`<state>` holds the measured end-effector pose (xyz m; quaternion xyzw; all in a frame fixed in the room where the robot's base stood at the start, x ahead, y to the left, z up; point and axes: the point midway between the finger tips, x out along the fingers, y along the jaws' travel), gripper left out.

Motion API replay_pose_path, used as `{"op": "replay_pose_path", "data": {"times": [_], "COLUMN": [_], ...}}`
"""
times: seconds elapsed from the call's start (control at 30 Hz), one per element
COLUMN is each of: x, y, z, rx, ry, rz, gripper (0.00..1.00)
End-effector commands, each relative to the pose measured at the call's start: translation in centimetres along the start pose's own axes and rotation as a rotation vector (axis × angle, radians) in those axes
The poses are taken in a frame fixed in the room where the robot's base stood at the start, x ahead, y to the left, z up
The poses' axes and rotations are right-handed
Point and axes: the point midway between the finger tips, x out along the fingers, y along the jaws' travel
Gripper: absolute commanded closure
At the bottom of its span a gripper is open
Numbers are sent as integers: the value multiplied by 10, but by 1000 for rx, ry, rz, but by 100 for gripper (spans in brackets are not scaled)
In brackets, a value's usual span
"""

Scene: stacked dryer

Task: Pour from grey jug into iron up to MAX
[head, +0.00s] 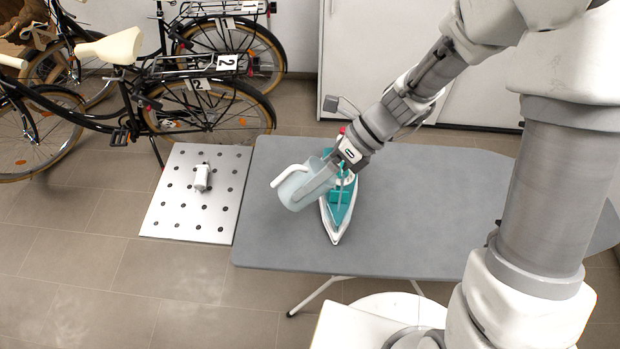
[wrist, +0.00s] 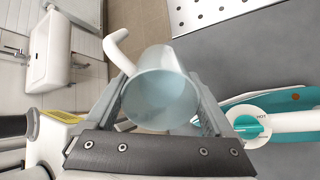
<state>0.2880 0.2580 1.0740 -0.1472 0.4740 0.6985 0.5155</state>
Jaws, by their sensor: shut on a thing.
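The grey jug (head: 297,188) is a translucent blue-grey vessel with a white handle. My gripper (head: 322,180) is shut on it and holds it above the ironing board, tilted in the head view. In the wrist view the jug (wrist: 160,98) sits between the two fingers of my gripper (wrist: 163,100), its round opening facing the camera. The teal and white iron (head: 340,208) is on the board just right of the jug, partly hidden by the jug and gripper. The iron's dial (wrist: 248,124) shows in the wrist view. Its MAX mark cannot be made out.
The grey ironing board (head: 430,200) has free room right of the iron. A white perforated plate (head: 180,215) with a small white object (head: 202,177) adjoins its left side. Bicycles (head: 150,85) stand at the back left. A white sink (wrist: 50,55) shows in the wrist view.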

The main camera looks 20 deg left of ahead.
Motion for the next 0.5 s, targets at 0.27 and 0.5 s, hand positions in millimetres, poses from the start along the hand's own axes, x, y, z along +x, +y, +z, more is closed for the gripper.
{"op": "replay_pose_path", "data": {"times": [0.27, 0.5], "x": [0, 0], "y": [-1, -1], "z": [0, -1], "rx": [0, 0], "ry": [-16, -29], "rz": [15, 26], "gripper": [88, 88]}}
